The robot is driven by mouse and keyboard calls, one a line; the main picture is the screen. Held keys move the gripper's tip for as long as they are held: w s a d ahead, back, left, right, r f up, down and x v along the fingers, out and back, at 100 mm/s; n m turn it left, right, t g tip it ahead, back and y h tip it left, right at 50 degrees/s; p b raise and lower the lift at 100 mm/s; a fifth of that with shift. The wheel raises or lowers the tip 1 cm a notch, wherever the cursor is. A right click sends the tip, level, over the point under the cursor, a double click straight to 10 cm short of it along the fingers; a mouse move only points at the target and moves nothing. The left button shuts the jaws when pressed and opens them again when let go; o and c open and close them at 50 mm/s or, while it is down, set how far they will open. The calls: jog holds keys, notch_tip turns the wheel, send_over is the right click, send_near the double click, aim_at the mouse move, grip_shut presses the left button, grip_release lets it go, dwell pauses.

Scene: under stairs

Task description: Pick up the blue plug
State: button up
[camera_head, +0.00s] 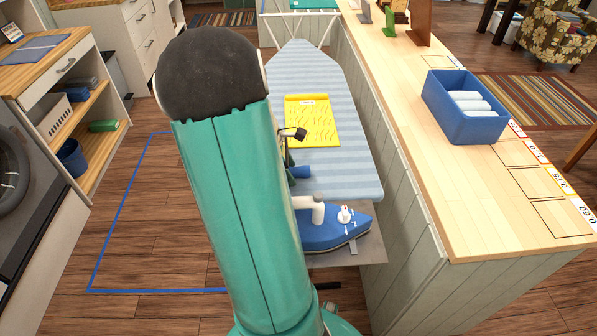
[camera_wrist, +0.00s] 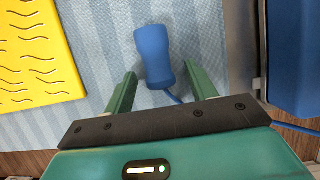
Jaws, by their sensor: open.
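The blue plug (camera_wrist: 155,57) lies on the striped ironing board, with its cord end toward my gripper. In the head view the plug (camera_head: 301,172) shows just right of my arm, partly hidden. My gripper (camera_wrist: 159,74) is open and empty in the wrist view. Its two green fingers point at the plug, one on each side of its cord end. Whether they are level with it in height I cannot tell. In the head view my arm hides most of the gripper.
A blue iron (camera_head: 335,231) rests at the near end of the ironing board (camera_head: 358,160). A yellow wavy-patterned mat (camera_head: 312,122) lies farther up the board. A wooden counter (camera_head: 480,170) with a blue bin (camera_head: 480,123) runs along the right.

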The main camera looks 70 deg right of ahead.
grip_shut()
jog(key=shift+r, duration=0.1)
